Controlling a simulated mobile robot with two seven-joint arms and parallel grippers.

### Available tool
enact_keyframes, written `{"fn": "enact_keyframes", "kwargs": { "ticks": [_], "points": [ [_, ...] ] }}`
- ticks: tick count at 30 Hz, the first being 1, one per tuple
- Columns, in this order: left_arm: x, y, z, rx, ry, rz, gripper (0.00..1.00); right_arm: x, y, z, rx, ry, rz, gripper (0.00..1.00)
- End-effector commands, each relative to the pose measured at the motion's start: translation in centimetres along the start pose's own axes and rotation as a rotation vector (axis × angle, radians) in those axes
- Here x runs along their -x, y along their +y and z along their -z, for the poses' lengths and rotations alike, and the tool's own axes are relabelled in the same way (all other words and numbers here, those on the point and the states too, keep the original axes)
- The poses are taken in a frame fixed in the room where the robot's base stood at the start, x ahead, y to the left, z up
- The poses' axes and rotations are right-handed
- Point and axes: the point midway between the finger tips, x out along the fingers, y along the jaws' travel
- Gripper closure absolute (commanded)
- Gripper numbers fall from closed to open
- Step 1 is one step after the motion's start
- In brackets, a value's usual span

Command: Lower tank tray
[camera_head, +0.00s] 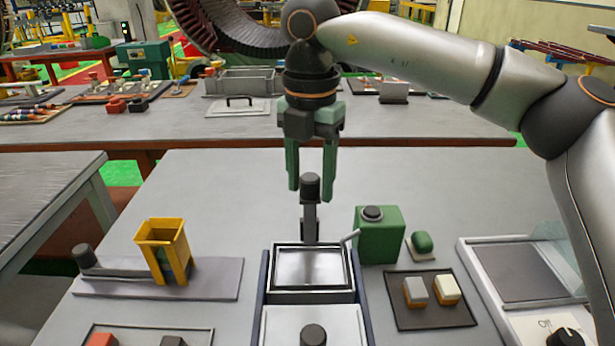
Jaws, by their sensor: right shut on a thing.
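A dark-blue-sided tank (264,275) stands in the front middle of the near table. A shiny metal tray (310,265) shows in its top opening, near the rim. Behind the tray stands an upright grey lever (309,222) with a black knob (310,183) on top. My right gripper (312,192) points down with its green fingers on both sides of the knob, shut on it. My left gripper is not in view.
A green canister (380,238) stands close to the tank's right, beside a dark mat (432,312) with two small blocks. A yellow hopper (163,247) stands on a grey plate at left. A clear-lidded device (520,270) is at right. Free table lies behind them.

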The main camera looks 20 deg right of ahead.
Motion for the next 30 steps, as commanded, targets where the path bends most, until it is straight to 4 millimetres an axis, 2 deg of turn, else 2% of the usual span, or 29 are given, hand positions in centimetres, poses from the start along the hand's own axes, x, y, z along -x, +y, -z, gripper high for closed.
{"fn": "enact_keyframes", "kwargs": {
  "ticks": [8,30],
  "points": [
    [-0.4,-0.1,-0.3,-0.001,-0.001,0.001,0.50,-0.4,0.1,0.0,-0.001,0.000,-0.003,0.76],
    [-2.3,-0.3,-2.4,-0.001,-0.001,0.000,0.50,-4.2,0.1,0.0,-0.002,0.001,-0.003,0.76]
  ]
}}
